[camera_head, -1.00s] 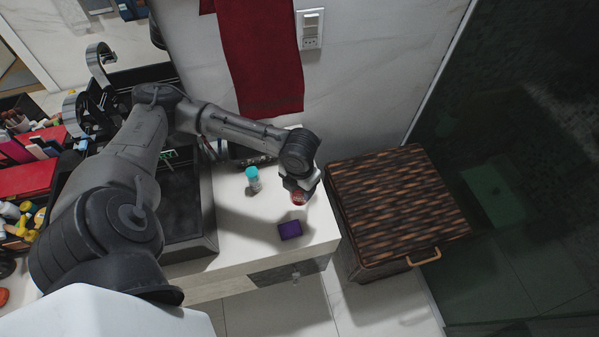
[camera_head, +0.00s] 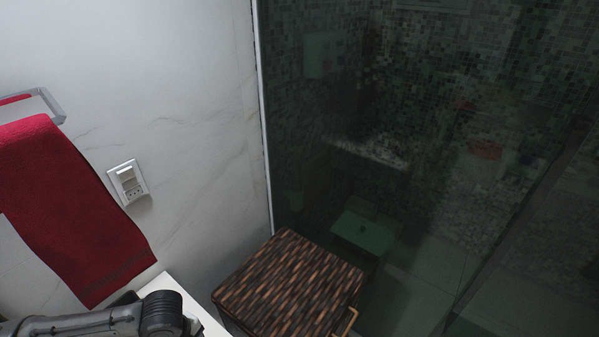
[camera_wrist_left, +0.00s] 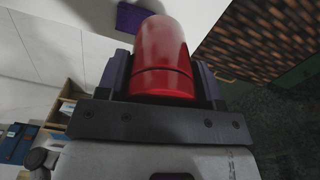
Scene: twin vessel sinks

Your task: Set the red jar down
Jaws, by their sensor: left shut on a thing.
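The red jar (camera_wrist_left: 163,50) fills the upper middle of the left wrist view. My left gripper (camera_wrist_left: 162,86) is shut on it, with one dark finger on each side. In the head view only the end of my left arm shows at the bottom left, and my left gripper (camera_head: 190,326) is at the picture's lower edge. The jar is not visible there. I cannot tell whether the jar touches the white counter (camera_head: 172,284). My right gripper is in neither view.
A purple thing (camera_wrist_left: 138,18) lies just beyond the jar. A brown woven hamper (camera_head: 292,285) stands right of the counter, with a dark glass shower wall (camera_head: 400,130) behind it. A red towel (camera_head: 70,205) hangs at the left, above the arm.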

